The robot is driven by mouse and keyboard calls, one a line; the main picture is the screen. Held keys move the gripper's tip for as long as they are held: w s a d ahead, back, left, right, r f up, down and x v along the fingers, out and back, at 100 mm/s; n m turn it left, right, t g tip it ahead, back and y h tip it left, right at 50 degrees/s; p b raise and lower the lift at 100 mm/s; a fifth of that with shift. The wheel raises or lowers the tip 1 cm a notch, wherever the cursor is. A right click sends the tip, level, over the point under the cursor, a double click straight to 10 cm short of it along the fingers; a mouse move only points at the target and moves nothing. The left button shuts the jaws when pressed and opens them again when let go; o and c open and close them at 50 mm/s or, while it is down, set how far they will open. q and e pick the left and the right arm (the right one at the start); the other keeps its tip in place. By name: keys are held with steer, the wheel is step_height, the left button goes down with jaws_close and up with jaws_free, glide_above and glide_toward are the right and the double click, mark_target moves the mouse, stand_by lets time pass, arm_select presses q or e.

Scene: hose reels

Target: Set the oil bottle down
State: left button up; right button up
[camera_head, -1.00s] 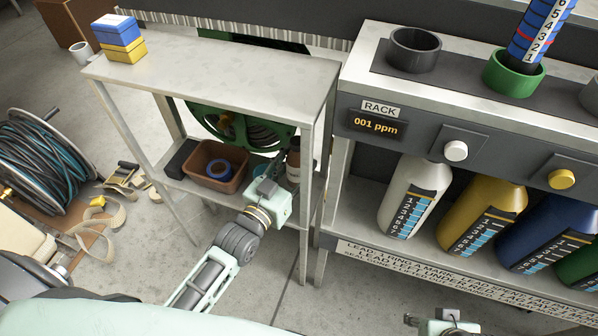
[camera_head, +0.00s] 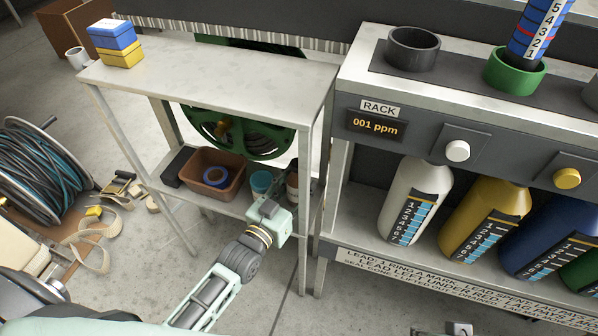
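A small brown bottle with a pale label (camera_head: 292,186), likely the oil bottle, is on or just above the lower shelf of the side table, near its right leg. Only part of it shows. My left gripper (camera_head: 272,207) reaches in from below, right at the bottle. Its fingers are mostly hidden by its own body and wrist, so I cannot see if they hold the bottle or if the bottle touches the shelf. My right gripper (camera_head: 458,329) barely shows at the bottom edge, and its fingers are unclear.
The lower shelf holds a brown bin (camera_head: 207,181) with a blue tape roll and a teal cup (camera_head: 261,182). A blue-and-yellow box (camera_head: 116,43) stands on the table top (camera_head: 215,75). A rack with large bottles (camera_head: 415,200) stands right. A hose reel (camera_head: 40,172) is at left.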

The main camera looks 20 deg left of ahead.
mark_target(290, 188)
arm_select(q)
steer(key=shift+o, duration=0.8)
steer(key=shift+w+a+r, duration=0.15)
steer(key=shift+w, duration=0.2)
steer(key=shift+r, duration=0.5)
steer(key=shift+r+p, duration=0.45)
steer(key=v, duration=0.5)
steer(key=shift+p, duration=0.4)
steer(key=v, duration=0.7)
steer(key=shift+p, duration=0.45)
arm_select(e)
steer(key=x, duration=0.3)
steer(key=shift+w+a, duration=0.1)
steer(key=shift+w, duration=0.2)
arm_select(q)
steer(key=shift+s+f, duration=0.1)
steer(key=shift+f, duration=0.15)
arm_select(e)
steer(key=shift+s, duration=0.1)
